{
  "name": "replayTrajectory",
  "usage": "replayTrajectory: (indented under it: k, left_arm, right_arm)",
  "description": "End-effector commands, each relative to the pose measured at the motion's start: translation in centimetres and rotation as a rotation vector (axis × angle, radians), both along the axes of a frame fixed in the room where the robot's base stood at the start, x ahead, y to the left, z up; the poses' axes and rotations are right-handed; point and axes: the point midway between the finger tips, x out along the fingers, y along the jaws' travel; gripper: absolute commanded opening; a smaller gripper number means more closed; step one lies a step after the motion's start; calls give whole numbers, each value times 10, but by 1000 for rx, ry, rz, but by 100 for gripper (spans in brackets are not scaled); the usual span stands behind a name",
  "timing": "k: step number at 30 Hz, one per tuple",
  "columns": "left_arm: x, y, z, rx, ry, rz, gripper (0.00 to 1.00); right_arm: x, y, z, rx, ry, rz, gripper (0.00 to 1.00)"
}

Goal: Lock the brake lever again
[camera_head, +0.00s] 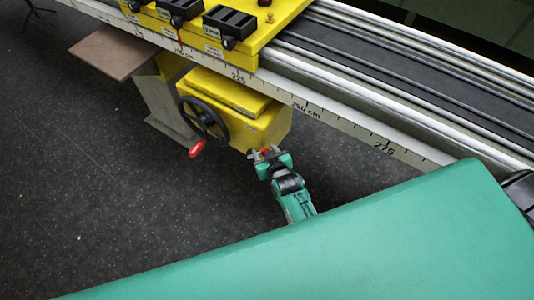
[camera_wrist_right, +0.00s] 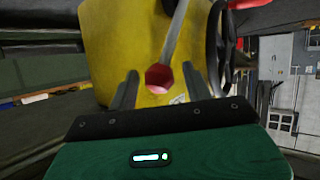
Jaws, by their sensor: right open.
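The brake lever (camera_wrist_right: 174,38) is a grey metal rod with a red ball knob (camera_wrist_right: 159,78), in front of a yellow housing (camera_wrist_right: 115,45) in the right wrist view. In the head view the red knob (camera_head: 265,150) shows small at the tip of my right gripper (camera_head: 264,155), by the lower right of the yellow housing (camera_head: 262,130). My right gripper is open, with one finger on each side of the knob in the wrist view. I cannot tell whether a finger touches the knob. My left gripper is not in view.
A black handwheel (camera_head: 203,118) with a red handle (camera_head: 197,148) sits left of the lever on the housing. A long rail with a centimetre scale (camera_head: 330,118) runs above. A yellow control panel (camera_head: 215,30) is at the top. Dark floor (camera_head: 120,200) lies clear at left.

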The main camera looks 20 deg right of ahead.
Motion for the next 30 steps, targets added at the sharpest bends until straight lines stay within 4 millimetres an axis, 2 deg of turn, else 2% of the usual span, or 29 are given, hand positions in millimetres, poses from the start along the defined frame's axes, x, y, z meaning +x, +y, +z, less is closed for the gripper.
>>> replayTrajectory:
  k: [5, 15, 21, 30]
  left_arm:
    - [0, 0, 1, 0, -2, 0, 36]
    - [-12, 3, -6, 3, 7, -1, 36]
    - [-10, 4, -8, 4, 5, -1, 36]
    - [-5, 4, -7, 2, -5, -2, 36]
  right_arm:
    - [-12, -1, 4, 0, 2, 0, 50]
    - [-70, -2, 29, 0, 2, 0, 50]
    - [-101, -4, 44, 0, 1, 0, 50]
    - [-125, -5, 55, 0, 0, 0, 50]
